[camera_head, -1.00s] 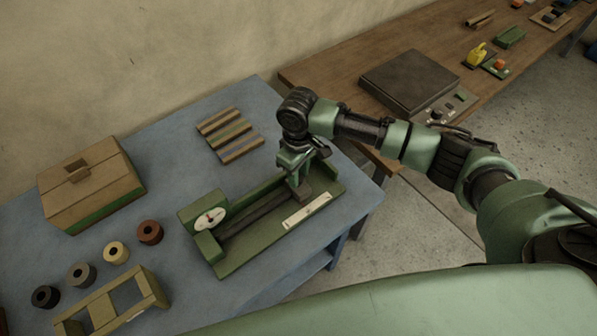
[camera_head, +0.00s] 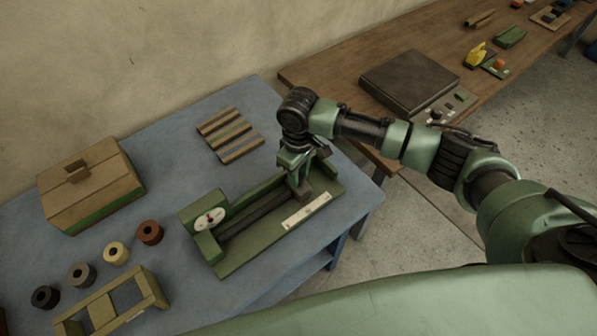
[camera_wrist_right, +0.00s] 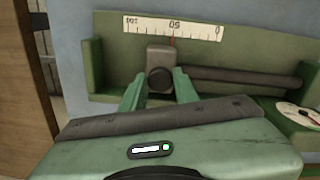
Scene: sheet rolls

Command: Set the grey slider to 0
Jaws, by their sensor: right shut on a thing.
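The grey slider (camera_wrist_right: 160,58) is a block on the rail (camera_head: 254,215) of a green fixture (camera_head: 232,262). In the right wrist view its thin red pointer stands near the 50 mark of the white scale (camera_wrist_right: 200,29). The scale's 0 end is on the right in that view, towards the round dial (camera_wrist_right: 299,114); in the head view the dial (camera_head: 209,219) is at the fixture's left end. My right gripper (camera_head: 299,184) is shut on the slider, a finger on either side of its knob (camera_wrist_right: 160,79). My left gripper is out of view.
On the blue table (camera_head: 172,178) stand a wooden box (camera_head: 92,185), a striped slatted board (camera_head: 230,134), several small rolls (camera_head: 116,252) and a wooden frame (camera_head: 110,303). A brown bench (camera_head: 340,82) with a dark flat device (camera_head: 409,82) stands beyond the right arm.

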